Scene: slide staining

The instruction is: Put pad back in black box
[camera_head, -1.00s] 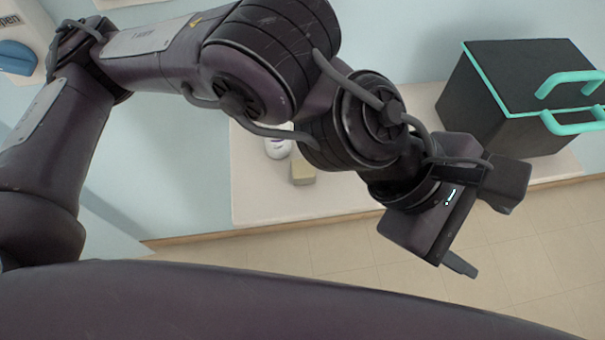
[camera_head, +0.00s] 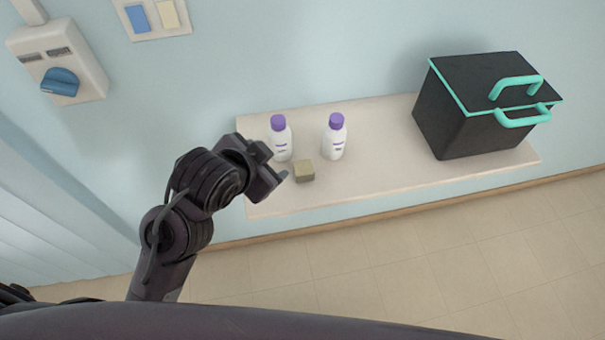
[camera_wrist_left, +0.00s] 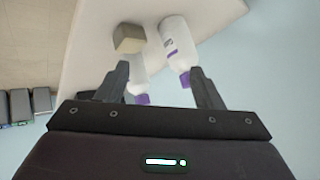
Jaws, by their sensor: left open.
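The pad (camera_head: 304,171), a small olive-beige block, lies on the white shelf (camera_head: 400,179) near its front edge. In the left wrist view the pad (camera_wrist_left: 130,38) sits beyond the left fingertip. My left gripper (camera_head: 272,166) is open, just left of the pad in the head view and apart from it. In the left wrist view the gripper (camera_wrist_left: 158,72) has nothing held between its fingers. The black box (camera_head: 470,137) with teal trim and handles stands at the right end of the shelf, its lid apparently closed; its inside is hidden. My right gripper is out of view.
Two white bottles with purple caps stand near the pad: one bottle (camera_head: 280,141) behind the gripper, one bottle (camera_head: 334,139) to the right. The shelf is clear between the right bottle and the box. A wall switch (camera_head: 60,80) is at upper left.

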